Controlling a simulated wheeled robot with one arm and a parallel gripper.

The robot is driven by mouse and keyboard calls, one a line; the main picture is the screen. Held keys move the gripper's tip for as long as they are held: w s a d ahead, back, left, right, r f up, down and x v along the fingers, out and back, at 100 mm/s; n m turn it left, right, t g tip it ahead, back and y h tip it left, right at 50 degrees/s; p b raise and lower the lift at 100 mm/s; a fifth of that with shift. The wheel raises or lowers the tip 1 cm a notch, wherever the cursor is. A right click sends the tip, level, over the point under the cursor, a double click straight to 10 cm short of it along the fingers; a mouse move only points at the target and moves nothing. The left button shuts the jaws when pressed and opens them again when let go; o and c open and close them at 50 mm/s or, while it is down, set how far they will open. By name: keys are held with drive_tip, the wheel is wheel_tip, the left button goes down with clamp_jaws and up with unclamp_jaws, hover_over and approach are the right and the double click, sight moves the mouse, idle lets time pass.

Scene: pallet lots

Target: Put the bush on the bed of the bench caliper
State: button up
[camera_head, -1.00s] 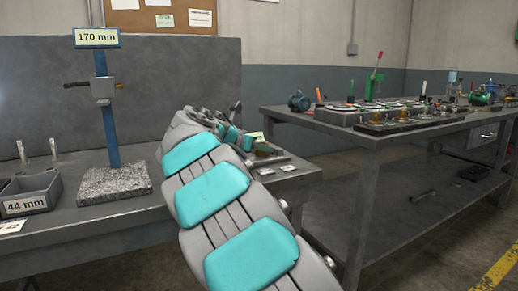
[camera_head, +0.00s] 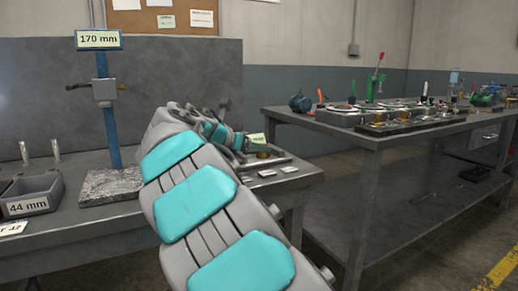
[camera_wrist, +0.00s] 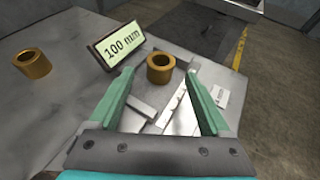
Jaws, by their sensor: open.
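A brass bush (camera_wrist: 160,67) stands upright beside the "100 mm" sign (camera_wrist: 117,45) in the wrist view. A second brass bush (camera_wrist: 33,64) stands farther left on the bench top. My gripper (camera_wrist: 160,73) is open, its two green fingers to either side of the first bush in the picture; contact cannot be told. Flat bright metal pieces (camera_wrist: 180,115) lie between the fingers, nearer the palm; I cannot tell if they belong to the bench caliper. In the head view a brass bush (camera_head: 263,155) shows just past my arm, by the small sign (camera_head: 257,140).
A blue post stand marked "170 mm" (camera_head: 97,40) rises from a granite base (camera_head: 108,187) on the left bench. A grey bin marked "44 mm" (camera_head: 30,194) sits left of it. A second bench (camera_head: 350,130) at right carries several tools and fixtures. Floor is open between.

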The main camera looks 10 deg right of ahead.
drive_tip(key=v, duration=0.7)
drive_tip(key=shift+s+a+r, duration=0.15)
drive_tip(key=shift+s, duration=0.1)
